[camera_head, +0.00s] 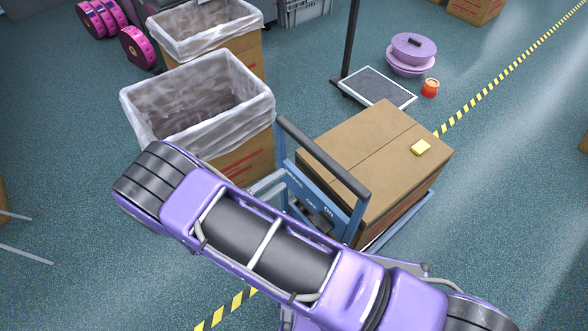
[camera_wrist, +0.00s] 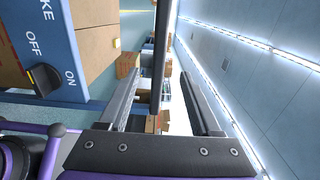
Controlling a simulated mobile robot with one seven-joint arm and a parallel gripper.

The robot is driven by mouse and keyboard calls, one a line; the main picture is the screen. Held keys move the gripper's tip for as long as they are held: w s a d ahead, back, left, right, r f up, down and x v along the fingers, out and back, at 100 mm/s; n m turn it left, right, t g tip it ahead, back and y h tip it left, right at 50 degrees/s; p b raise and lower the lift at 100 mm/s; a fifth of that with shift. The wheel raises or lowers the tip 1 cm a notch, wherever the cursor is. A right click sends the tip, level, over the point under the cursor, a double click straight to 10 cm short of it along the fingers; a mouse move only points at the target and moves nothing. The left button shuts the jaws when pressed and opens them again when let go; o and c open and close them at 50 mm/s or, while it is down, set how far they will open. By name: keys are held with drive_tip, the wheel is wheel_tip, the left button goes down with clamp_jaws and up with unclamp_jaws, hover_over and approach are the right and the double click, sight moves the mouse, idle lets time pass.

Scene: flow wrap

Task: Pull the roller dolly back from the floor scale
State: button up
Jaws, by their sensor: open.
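The roller dolly (camera_head: 417,208) is blue, with an upright frame and a dark push handle (camera_head: 322,158). It carries a large closed cardboard box (camera_head: 365,150). The floor scale (camera_head: 372,84), a dark plate with a pale rim, lies just behind the box; the box hides whether dolly and scale touch. In the wrist view my gripper (camera_wrist: 163,85) is open. The dark handle bar (camera_wrist: 162,55) appears between its fingers, not clamped; its depth is hard to judge. The dolly's blue brake panel (camera_wrist: 45,70) is at left. In the head view my arm hides the gripper.
Two lined cartons (camera_head: 200,105) (camera_head: 205,28) stand left of the dolly. A dark post (camera_head: 351,40) rises beside the scale. A yellow block (camera_head: 421,148) lies on the box.

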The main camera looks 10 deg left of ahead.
drive_tip(key=shift+v, duration=1.25)
drive_tip(key=shift+r, duration=0.1)
